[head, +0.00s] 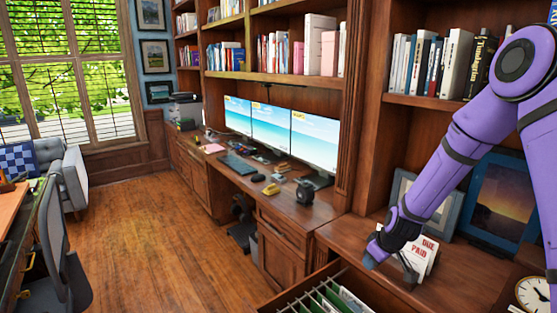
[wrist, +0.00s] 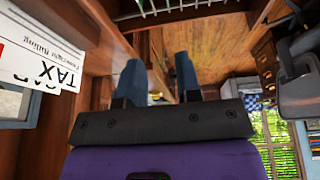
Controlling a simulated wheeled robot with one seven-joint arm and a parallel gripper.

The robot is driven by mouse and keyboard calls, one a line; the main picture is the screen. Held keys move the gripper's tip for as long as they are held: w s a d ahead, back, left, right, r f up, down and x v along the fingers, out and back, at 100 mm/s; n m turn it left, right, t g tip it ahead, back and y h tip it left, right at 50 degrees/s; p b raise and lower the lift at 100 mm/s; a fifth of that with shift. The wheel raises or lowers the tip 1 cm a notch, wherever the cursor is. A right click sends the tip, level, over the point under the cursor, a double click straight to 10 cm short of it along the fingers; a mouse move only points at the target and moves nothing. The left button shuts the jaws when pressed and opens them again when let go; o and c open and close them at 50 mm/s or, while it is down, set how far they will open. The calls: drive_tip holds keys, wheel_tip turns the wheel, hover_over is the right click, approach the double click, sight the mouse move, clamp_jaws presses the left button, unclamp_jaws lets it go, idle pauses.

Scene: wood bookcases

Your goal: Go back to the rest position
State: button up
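My gripper (head: 374,254) is over the counter beside the open file drawer, at the end of my purple arm. In the wrist view my gripper (wrist: 158,80) shows two blue fingers spread apart with nothing between them. The wood floor shows through the gap. White cards lettered "DUE" and "PAID" (head: 427,254) stand on the counter just right of the gripper. The wrist view shows a card marked "TAX" (wrist: 40,60) at the left, apart from the fingers. I cannot tell whether the gripper's outer side touches the cards in the head view.
An open drawer with hanging files (head: 322,297) juts out below my gripper. Framed pictures (head: 500,200) and a clock (head: 533,294) stand on the right counter. Monitors (head: 270,130) stand farther back. A grey chair (head: 58,245) is at the left. The wood floor (head: 150,230) between is clear.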

drive_tip(key=s+r+m, duration=0.1)
drive_tip(key=s+r, duration=0.3)
drive_tip(key=r, duration=0.4)
drive_tip(key=s+r+m+h, duration=0.1)
drive_tip(key=s+r, duration=0.3)
drive_tip(key=r, duration=0.5)
drive_tip(key=s+r+m, duration=0.1)
drive_tip(key=s+r, duration=0.3)
drive_tip(key=r, duration=0.4)
drive_tip(key=s+r+m, duration=0.1)
drive_tip(key=s+r, duration=0.2)
drive_tip(key=s, duration=0.4)
drive_tip(key=s+d+r+m+t, duration=0.1)
drive_tip(key=s+r, duration=0.3)
drive_tip(key=s, duration=0.3)
drive_tip(key=s+d+r+m+h, duration=0.1)
drive_tip(key=s+r, duration=0.2)
drive_tip(key=s, duration=0.4)
drive_tip(key=shift+s+d+r+m+t, duration=0.2)
drive_tip(key=shift+s+r+m+t, duration=0.1)
drive_tip(key=shift+r+m, duration=0.1)
drive_tip(key=shift+w, duration=0.1)
